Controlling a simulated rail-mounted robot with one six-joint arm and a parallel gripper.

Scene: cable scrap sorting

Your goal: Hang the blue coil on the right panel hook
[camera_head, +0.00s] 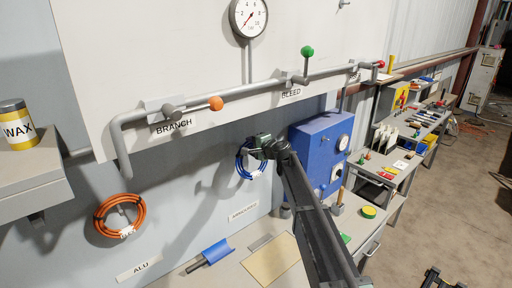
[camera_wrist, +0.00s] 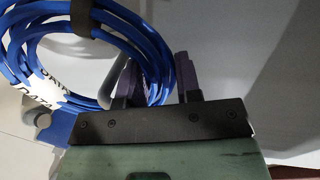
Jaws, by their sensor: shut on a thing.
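The blue coil (camera_head: 241,163) is a looped cable with a dark band and a white printed tag. It is upright in front of the wall panel, above a label that seems to read "ARMOURED". My gripper (camera_head: 257,149) is at the coil's upper right and shut on it. In the wrist view the coil (camera_wrist: 112,45) fills the upper left, and its strands pass between the dark fingers of my gripper (camera_wrist: 160,82). A grey rod-like part (camera_wrist: 186,72) shows behind the fingers. I cannot tell whether the coil is around a hook; the right panel hook is hidden in the head view.
An orange coil (camera_head: 120,216) hangs on the panel at left above the "ALU" label (camera_head: 139,268). A grey pipe (camera_head: 240,101) with valve knobs runs above. A blue box with a gauge (camera_head: 322,150) is close at right. A workbench (camera_head: 222,272) lies below.

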